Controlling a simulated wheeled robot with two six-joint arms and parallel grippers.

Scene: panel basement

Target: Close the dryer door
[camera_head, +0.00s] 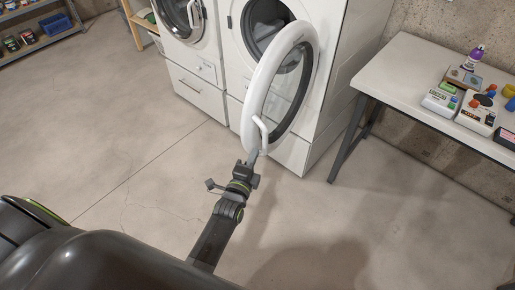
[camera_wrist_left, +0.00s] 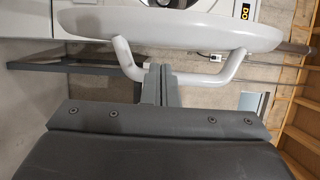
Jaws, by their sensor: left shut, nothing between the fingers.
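The dryer (camera_head: 345,50) is white and stands at the top centre of the head view. Its round door (camera_head: 250,100), a white ring with dark glass, is swung open toward me. A white bar handle (camera_head: 263,135) is on the door's near side. My left gripper (camera_head: 254,156) is shut and empty at the lower end of this handle. In the left wrist view the shut fingers (camera_wrist_left: 158,80) overlap the middle of the handle (camera_wrist_left: 122,58), below the door's rim (camera_wrist_left: 165,32). I cannot tell whether they touch it. My right gripper is out of view.
A second white machine (camera_head: 200,57) stands left of the dryer. A shelf (camera_head: 42,40) is at the far left. The concrete floor (camera_head: 120,130) in front is clear.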

